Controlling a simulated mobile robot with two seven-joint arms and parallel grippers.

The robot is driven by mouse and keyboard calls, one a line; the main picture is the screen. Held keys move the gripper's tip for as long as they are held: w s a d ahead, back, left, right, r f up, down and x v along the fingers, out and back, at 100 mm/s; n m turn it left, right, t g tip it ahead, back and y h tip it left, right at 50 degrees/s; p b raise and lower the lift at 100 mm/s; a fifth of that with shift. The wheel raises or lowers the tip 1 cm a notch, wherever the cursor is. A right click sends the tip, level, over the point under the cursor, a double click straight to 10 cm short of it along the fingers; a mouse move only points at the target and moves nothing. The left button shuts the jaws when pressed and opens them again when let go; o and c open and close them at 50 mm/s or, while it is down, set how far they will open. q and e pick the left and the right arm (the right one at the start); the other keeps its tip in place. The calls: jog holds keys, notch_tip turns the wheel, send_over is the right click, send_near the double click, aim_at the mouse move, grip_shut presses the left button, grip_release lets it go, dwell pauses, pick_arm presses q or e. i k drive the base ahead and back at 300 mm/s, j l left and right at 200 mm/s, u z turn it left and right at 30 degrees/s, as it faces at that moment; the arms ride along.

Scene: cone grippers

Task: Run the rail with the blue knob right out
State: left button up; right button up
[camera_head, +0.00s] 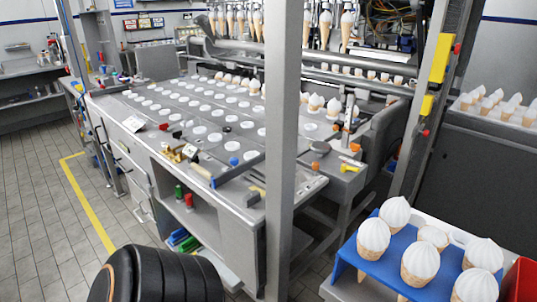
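A small blue knob (234,161) stands near the front right corner of the long grey machine table (225,172). It is close to a dark narrow bar (228,174) that runs along the table top there. I cannot tell whether the knob is fixed to this bar, or how far any rail is drawn out. Another small blue part (103,69) shows at the table's far left end. Neither of my grippers is in view.
A grey upright post (281,150) crosses the view right of the knob. A blue rack of cones (385,262) stands at the front right. A dark ribbed shape (160,278) fills the bottom left. Tiled floor (45,215) is clear at the left.

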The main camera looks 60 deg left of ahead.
aim_at(257, 163)
jog(key=k+j+u, duration=0.25)
jog(key=j+u, duration=0.3)
jog(key=u, duration=1.1)
jog(key=k+j, duration=0.05)
